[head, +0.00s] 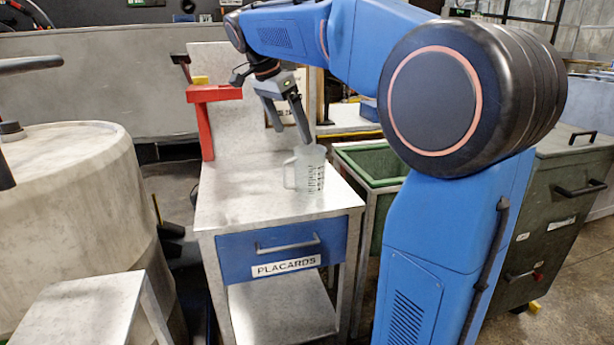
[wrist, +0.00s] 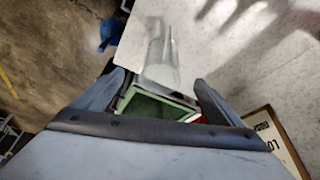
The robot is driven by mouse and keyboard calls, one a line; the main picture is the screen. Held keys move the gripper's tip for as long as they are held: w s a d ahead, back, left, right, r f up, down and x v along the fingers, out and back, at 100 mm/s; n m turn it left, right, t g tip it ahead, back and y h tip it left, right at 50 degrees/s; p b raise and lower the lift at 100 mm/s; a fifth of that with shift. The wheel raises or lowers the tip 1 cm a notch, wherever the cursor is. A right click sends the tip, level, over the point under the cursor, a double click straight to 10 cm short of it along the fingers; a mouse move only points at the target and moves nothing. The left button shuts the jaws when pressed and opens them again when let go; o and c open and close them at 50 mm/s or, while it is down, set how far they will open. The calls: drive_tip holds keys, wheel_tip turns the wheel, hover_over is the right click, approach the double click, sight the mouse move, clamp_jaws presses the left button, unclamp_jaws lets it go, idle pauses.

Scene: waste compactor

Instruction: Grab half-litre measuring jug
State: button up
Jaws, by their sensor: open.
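The measuring jug (head: 311,172) is a clear, translucent vessel with dark markings. It stands upright on the metal top of the small cabinet (head: 232,204), with its handle to the left in the head view. My gripper (head: 290,132) is open and empty, pointing down just above and slightly left of the jug in the head view. In the wrist view the jug (wrist: 163,58) appears blurred beyond the space between the two fingers (wrist: 162,88). I cannot tell exactly how far the fingertips are from it.
A red bracket (head: 206,115) stands at the cabinet's back left. A blue drawer labelled PLACARDS (head: 283,252) is shut below the top. A green bin (head: 372,165) is at the right, and a large pale drum (head: 75,215) at the left. The cabinet's front top is clear.

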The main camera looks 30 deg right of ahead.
sight(310, 174)
drive_tip(key=shift+w+d+r, duration=0.1)
drive_tip(key=shift+w, duration=0.2)
drive_tip(key=shift+w+d+f, duration=0.1)
drive_tip(key=shift+f, duration=0.1)
drive_tip(key=x, duration=1.1)
drive_tip(key=shift+d+f, duration=0.15)
drive_tip(key=shift+f, duration=0.15)
drive_tip(key=shift+x, duration=2.55)
drive_tip(key=shift+d, duration=0.15)
drive_tip(key=shift+c, duration=0.2)
drive_tip(key=c, duration=1.1)
